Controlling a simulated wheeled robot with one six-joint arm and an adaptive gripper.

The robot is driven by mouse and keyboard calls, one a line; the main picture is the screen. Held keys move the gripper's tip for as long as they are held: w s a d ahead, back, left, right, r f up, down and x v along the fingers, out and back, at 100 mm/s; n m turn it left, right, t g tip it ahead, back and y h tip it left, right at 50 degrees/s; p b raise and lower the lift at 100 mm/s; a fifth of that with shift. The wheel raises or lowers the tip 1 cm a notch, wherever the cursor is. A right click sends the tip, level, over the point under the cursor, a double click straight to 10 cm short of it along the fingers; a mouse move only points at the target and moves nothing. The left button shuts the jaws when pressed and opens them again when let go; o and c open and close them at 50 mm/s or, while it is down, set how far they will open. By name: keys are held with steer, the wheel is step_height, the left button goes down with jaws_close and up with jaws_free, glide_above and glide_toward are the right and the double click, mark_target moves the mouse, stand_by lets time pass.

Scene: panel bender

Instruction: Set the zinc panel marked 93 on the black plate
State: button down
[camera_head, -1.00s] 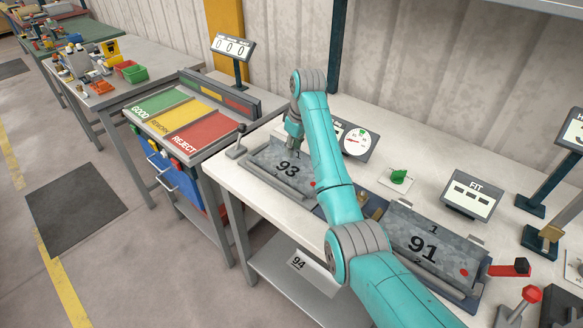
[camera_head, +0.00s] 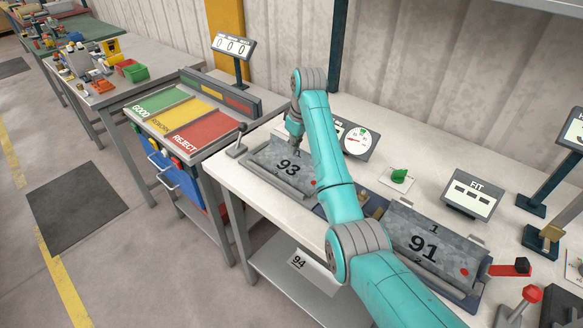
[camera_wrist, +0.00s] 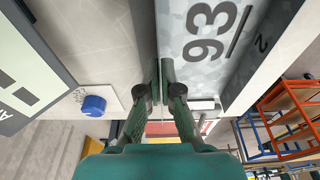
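The zinc panel marked 93 (camera_head: 277,161) lies in a grey cradle on the white bench, left of my arm. In the wrist view its marked face (camera_wrist: 205,60) fills the upper right. My gripper (camera_head: 297,147) points down at the panel's far edge. In the wrist view my gripper's fingertips (camera_wrist: 162,72) are nearly together, with the panel's thin edge between them. The panel appears still at its cradle. A dark plate-like surface (camera_head: 321,212) shows partly beside my arm, mostly hidden; I cannot tell if it is the black plate.
A panel marked 91 (camera_head: 447,250) sits in a cradle on the right. A dial gauge (camera_head: 357,141), a green piece (camera_head: 399,176) and a FIT display (camera_head: 471,194) stand behind. The GOOD/REWORK/REJECT table (camera_head: 196,130) is left. A panel marked 94 (camera_head: 313,268) is on the lower shelf.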

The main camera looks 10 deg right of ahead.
steer(key=shift+r, duration=3.7)
steer(key=shift+s, duration=0.15)
